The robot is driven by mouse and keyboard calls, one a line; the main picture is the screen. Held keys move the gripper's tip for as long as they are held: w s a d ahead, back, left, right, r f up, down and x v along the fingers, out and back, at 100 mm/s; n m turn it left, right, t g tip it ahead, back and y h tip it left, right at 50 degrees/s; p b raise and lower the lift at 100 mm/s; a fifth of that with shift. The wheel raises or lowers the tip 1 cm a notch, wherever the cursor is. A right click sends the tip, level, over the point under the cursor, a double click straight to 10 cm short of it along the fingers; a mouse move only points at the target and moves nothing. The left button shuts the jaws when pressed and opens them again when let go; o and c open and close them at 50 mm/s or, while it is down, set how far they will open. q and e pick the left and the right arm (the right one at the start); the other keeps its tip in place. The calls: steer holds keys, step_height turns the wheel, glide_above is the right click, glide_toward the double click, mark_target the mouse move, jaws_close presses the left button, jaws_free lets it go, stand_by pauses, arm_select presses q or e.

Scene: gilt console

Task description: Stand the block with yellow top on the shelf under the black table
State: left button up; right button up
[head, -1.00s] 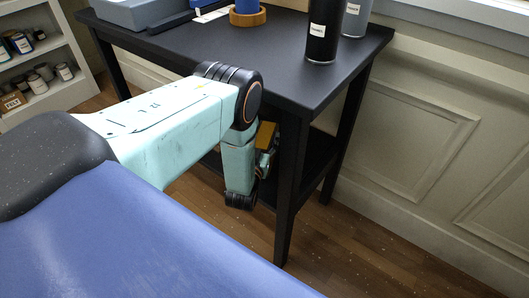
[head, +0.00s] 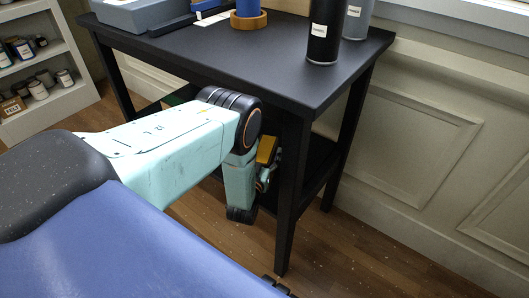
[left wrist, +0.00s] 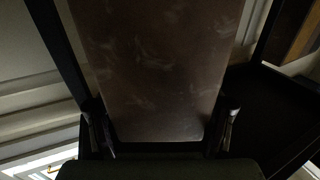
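The block shows in the left wrist view as a large brownish-grey face (left wrist: 155,70) between the fingers of my left gripper (left wrist: 162,130), which appear closed on its sides. The left gripper's fingers are mostly hidden there. They are below the tabletop, over the dark lower shelf (head: 318,160). The contact between block and shelf is hidden. My right gripper is not clearly visible.
On the tabletop stand a black bottle (head: 324,35), a grey bottle (head: 357,18), a blue thing in a wooden ring (head: 249,21) and a grey-blue box (head: 140,14). A white rack with jars (head: 40,70) is at left. The table's front leg (head: 291,200) is close to my wrist.

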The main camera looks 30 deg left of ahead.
arm_select(q)
steer(key=shift+o, duration=0.8)
steer(key=shift+r, duration=0.2)
steer(key=p+v, duration=0.4)
steer(key=v, duration=0.8)
